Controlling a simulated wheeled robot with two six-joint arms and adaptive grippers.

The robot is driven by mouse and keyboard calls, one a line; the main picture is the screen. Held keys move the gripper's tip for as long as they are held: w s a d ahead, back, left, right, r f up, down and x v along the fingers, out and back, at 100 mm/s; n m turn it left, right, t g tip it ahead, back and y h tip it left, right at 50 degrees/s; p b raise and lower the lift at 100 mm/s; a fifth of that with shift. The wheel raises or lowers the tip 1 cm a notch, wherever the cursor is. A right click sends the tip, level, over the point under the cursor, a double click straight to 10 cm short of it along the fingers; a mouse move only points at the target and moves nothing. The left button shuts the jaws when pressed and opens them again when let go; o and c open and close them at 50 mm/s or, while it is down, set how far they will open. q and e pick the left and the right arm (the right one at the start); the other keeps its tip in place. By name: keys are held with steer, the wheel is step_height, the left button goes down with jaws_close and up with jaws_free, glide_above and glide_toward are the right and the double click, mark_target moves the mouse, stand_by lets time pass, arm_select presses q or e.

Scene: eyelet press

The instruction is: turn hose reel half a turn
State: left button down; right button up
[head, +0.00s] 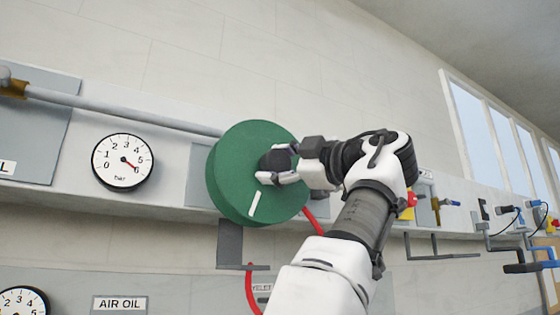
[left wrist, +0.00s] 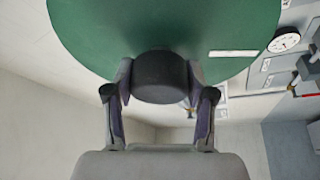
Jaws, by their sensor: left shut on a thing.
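The hose reel (head: 232,180) is a green disc on the wall in the head view, with a white stripe (head: 254,204) low on its face. A dark round knob (head: 270,163) sticks out of its face. My left gripper (head: 280,165) is shut on this knob. In the left wrist view the green reel (left wrist: 165,30) fills the top, and the black knob (left wrist: 160,78) sits between the two fingers of the gripper (left wrist: 160,90). The white stripe (left wrist: 233,53) shows at the right there. My right gripper is in neither view.
A red hose (head: 250,288) hangs below the reel, past a grey bracket (head: 231,245). A pressure gauge (head: 122,161) and a grey pipe (head: 120,110) are on the wall at left. Hooks, valves and cables (head: 515,225) are at right.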

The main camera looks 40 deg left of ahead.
arm_select(q)
steer(key=shift+r+n+h+p, duration=0.1)
steer(key=shift+n+h+p, duration=0.2)
steer(key=shift+n+p, duration=0.55)
steer(key=shift+n+g, duration=0.25)
steer(key=shift+g, duration=0.05)
steer(key=shift+c, duration=1.9)
jaws_free()
steer(key=shift+w+a, duration=0.1)
steer(key=shift+b, duration=0.3)
